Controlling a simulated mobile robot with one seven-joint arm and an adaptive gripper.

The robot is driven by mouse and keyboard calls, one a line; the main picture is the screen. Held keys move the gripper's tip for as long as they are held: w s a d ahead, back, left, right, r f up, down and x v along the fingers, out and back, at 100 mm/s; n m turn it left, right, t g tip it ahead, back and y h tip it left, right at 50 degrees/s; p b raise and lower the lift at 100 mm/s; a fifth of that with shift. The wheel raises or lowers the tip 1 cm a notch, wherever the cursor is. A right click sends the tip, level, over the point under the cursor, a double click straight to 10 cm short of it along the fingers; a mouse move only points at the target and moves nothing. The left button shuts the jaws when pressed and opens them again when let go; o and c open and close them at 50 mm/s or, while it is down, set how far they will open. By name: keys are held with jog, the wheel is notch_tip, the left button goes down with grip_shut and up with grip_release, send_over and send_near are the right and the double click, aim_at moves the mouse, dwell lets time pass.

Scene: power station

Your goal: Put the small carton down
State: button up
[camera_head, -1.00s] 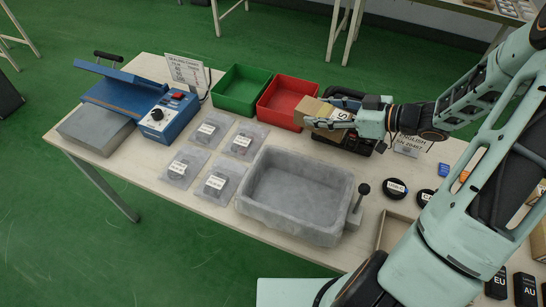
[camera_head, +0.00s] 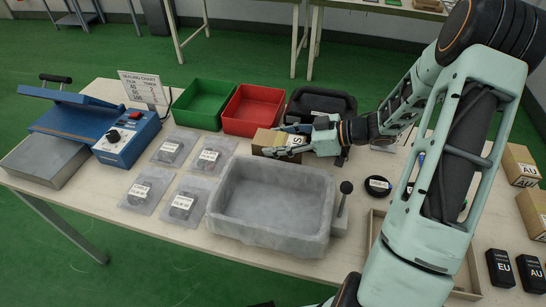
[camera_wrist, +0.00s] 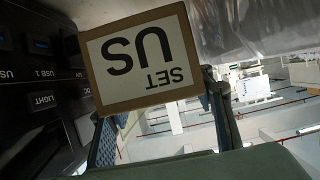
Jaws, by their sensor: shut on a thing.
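The small carton (camera_head: 269,140) is a brown box between my gripper's fingers, just in front of the red bin. In the wrist view the carton (camera_wrist: 91,70) shows a white label reading "US SET", upside down. My gripper (camera_head: 287,143) is shut on it, reaching in from the right. The carton is low over the table (camera_head: 365,160); I cannot tell whether its underside touches the top. Its far side is hidden.
A red bin (camera_head: 252,110) and a green bin (camera_head: 200,104) stand behind. A black case with a handle (camera_head: 325,101) is close behind my gripper. A grey stone-like tray (camera_head: 225,222) lies in front. Flat labelled packets (camera_head: 183,205) lie left of it.

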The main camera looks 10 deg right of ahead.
jog(key=shift+f+b, duration=0.3)
jog(key=shift+f, duration=2.1)
jog(key=shift+f, duration=0.1)
jog(key=o, duration=1.2)
jog(key=shift+f, duration=0.1)
jog(key=shift+c, duration=0.2)
